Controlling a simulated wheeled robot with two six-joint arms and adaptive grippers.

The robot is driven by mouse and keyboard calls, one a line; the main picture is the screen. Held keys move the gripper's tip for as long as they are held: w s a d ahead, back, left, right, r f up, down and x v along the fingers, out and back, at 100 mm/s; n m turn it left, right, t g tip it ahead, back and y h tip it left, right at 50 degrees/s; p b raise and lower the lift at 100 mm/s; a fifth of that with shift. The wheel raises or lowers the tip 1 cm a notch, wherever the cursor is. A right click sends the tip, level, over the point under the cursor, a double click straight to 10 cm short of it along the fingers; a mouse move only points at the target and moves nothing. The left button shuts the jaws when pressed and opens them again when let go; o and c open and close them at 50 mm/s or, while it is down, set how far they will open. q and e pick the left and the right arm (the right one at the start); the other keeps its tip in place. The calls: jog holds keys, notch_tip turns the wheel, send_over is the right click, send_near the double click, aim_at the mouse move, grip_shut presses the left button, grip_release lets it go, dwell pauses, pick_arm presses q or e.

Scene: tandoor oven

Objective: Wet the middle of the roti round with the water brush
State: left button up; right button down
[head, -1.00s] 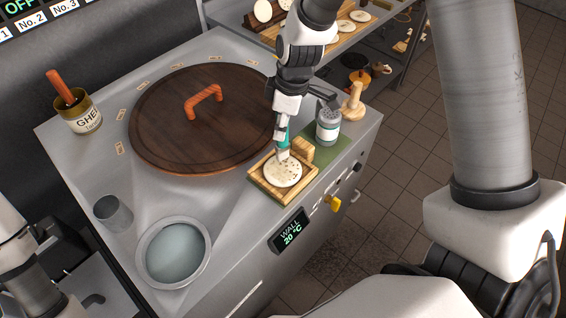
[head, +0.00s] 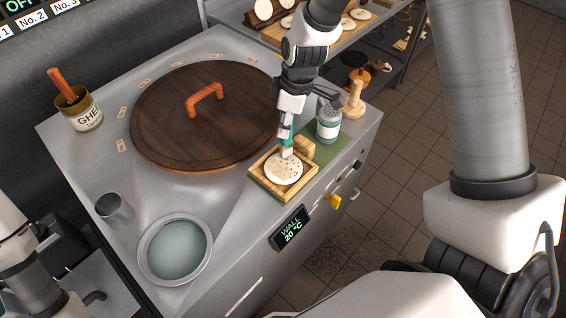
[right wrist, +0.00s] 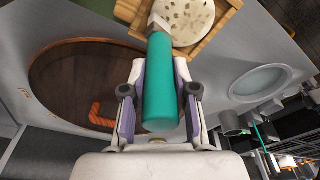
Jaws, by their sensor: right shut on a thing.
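The roti round (head: 284,170) is a pale speckled disc lying on a square wooden board (head: 258,187) at the counter's front right. It also shows at the top of the right wrist view (right wrist: 187,17). My right gripper (head: 287,127) is shut on the teal handle of the water brush (right wrist: 161,85). The brush points down, its pale head (head: 286,153) at the far part of the roti round. I cannot tell whether the head touches the dough. Only part of my left arm shows at the left edge; its gripper is out of frame.
A dark wooden lid (head: 165,125) with an orange handle covers much of the counter. A water bowl (head: 174,250), a metal cup (head: 114,211) and a ghee tin (head: 80,112) stand to the left. A shaker (head: 328,124) and a wooden peg-like tool (head: 353,103) stand close right of the brush.

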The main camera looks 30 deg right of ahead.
jog(key=shift+w+d+r, duration=0.15)
jog(key=shift+d+r, duration=0.1)
jog(key=shift+d, duration=0.2)
jog(key=shift+d+f, duration=0.25)
jog(key=shift+d, duration=0.05)
pick_arm(q)
jog(key=shift+d+r, duration=0.1)
jog(key=shift+r, duration=0.6)
jog(key=shift+f, duration=0.15)
pick_arm(e)
jog(key=shift+a+f, duration=0.1)
jog(key=shift+a, duration=0.1)
pick_arm(q)
jog(key=shift+f, duration=0.1)
pick_arm(e)
jog(key=shift+s+a+f+b, duration=0.1)
jog(key=shift+s+a+b, duration=0.05)
jog(key=shift+a+b, duration=0.25)
jog(key=shift+s+a+f+b, duration=0.1)
jog(key=shift+a+b, duration=0.15)
jog(key=shift+b, duration=0.2)
pick_arm(q)
notch_tip(320, 180, down, 4)
jog(key=shift+b, duration=1.2)
pick_arm(e)
jog(key=a, duration=0.2)
jog(key=s+a, duration=0.1)
jog(key=shift+a+r, duration=0.1)
jog(key=shift+r, duration=0.2)
